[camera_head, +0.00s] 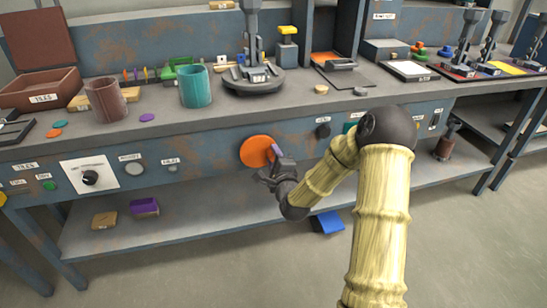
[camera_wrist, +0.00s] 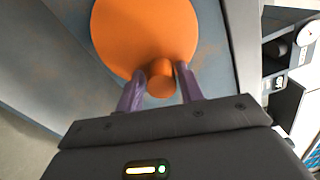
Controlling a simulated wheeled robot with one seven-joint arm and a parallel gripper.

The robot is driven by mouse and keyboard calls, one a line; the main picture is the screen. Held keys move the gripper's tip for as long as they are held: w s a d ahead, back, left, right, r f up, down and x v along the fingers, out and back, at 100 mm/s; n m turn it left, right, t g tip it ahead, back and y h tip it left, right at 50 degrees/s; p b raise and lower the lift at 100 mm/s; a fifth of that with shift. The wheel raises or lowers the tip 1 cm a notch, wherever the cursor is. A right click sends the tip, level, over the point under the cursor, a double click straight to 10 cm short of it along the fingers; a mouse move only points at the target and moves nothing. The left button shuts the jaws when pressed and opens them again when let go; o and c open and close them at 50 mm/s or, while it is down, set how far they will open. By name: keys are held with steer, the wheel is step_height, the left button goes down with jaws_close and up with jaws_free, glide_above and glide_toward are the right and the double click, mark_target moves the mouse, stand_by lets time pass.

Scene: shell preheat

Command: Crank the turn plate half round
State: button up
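The orange round turn plate (camera_head: 256,151) is mounted upright on the blue-grey front panel of the bench. In the wrist view the turn plate (camera_wrist: 140,35) fills the upper middle, and its orange peg-like handle (camera_wrist: 161,80) sticks out toward me at the lower edge of the disc. My gripper (camera_wrist: 161,72) has its two purple fingers on either side of the handle, with narrow gaps visible, so it looks open around it. In the head view my gripper (camera_head: 275,160) is at the right side of the plate and the handle is hidden.
A dial on a white plate (camera_head: 90,177) sits left on the panel, and a dark knob (camera_head: 322,131) sits right of the turn plate. The bench top above holds a teal cup (camera_head: 195,88) and a brown cup (camera_head: 105,100). A lower shelf (camera_head: 185,212) runs below.

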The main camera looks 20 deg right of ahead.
steer(key=shift+o, duration=0.9)
steer(key=shift+s, duration=0.1)
steer(key=s+p, duration=1.5)
steer(key=s, duration=0.2)
steer(key=shift+a, duration=0.1)
